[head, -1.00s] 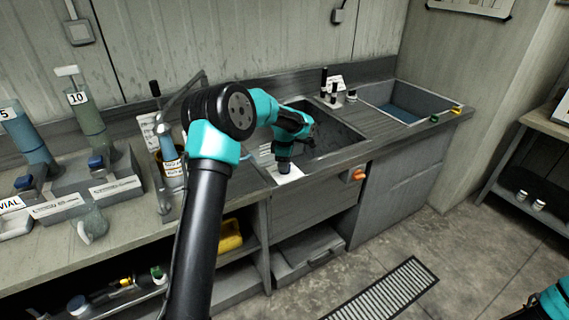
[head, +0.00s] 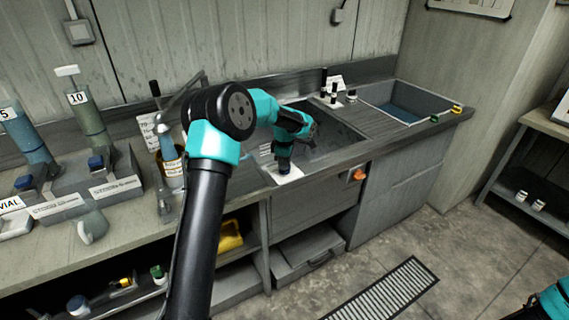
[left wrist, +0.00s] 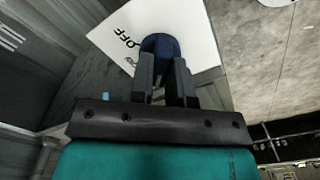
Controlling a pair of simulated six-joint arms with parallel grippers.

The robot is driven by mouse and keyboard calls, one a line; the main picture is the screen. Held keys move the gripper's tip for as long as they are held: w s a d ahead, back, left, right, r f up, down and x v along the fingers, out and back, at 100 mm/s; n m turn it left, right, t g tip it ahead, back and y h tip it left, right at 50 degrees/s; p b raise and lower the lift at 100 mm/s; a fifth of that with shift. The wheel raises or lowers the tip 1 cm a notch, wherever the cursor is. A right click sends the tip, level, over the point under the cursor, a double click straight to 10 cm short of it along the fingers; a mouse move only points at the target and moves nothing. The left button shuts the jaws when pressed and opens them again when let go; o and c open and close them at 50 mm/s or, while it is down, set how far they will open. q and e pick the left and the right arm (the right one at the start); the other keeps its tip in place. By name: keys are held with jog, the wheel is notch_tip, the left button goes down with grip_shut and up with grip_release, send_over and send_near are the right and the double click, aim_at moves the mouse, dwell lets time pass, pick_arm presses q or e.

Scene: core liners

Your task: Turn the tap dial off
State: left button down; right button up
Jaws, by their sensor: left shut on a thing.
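The tap dial shows in the left wrist view as a round dark blue knob (left wrist: 160,43) on a white card (left wrist: 198,22) printed with OFF. Other print on the card is partly covered by the knob. My left gripper (left wrist: 164,72) has a finger on each side of the knob and is shut on it. In the head view my left gripper (head: 284,167) points down over the white card (head: 292,178) at the sink's front left corner, and hides most of the dial. My right gripper is out of view.
The sink (head: 335,140) lies just behind the dial, with a blue-bottomed basin (head: 405,112) farther right. Small dark bottles (head: 333,97) stand behind the sink. An orange knob (head: 357,174) sits on the counter front. Labelled cylinders (head: 88,115) stand at left.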

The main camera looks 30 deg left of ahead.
pick_arm(q)
jog(key=shift+m, duration=0.4)
jog(key=m, duration=1.8)
jog(key=shift+m, duration=0.4)
jog(key=c, duration=1.1)
grip_release()
